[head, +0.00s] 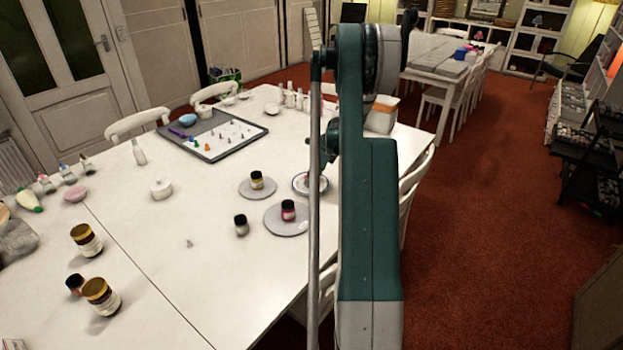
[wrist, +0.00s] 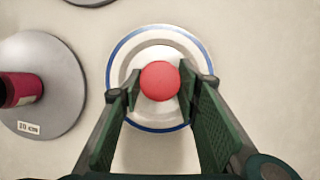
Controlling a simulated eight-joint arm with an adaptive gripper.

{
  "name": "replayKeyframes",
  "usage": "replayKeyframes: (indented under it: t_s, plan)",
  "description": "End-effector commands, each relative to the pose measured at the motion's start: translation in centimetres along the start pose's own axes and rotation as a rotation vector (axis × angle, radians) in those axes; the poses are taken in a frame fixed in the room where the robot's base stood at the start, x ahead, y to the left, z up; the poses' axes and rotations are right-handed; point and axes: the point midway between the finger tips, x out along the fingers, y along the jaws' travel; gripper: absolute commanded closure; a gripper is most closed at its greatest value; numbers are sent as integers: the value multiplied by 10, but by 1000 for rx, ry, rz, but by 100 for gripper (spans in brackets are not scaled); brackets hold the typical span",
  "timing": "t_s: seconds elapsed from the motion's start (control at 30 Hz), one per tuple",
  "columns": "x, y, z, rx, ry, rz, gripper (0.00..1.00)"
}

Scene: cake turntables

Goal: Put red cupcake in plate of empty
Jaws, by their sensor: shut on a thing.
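The red cupcake (wrist: 160,81) shows in the wrist view as a round red top. My gripper (wrist: 160,86) is shut on it, one finger on each side. It is over the middle of a white plate with a blue rim (wrist: 115,82); I cannot tell whether the cupcake touches the plate. In the head view the plate (head: 298,189) is on the white table, partly hidden by my arm. My gripper and the cupcake are mostly hidden there. Nothing else shows on the plate.
A grey turntable marked 20 cm (wrist: 62,70) holds a red jar (wrist: 20,89), left of the plate. A smaller grey turntable (head: 245,191) holds a yellow-labelled jar (head: 257,180). A dark-lidded jar (head: 241,225) stands nearby. A tray with small pieces (head: 180,146) lies farther back.

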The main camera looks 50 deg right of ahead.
Motion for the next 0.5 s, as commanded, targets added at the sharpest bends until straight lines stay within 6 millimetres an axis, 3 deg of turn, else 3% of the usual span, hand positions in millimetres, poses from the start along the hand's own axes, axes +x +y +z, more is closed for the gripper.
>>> replayKeyframes:
  t_s: [0.27,0.3,0.37,0.5]
  plan:
    - [3,0,-1,0,0,0,80]
    - [3,0,-1,0,0,0,64]
    - [2,0,-1,0,0,0,56]
    - [2,0,-1,0,0,0,53]
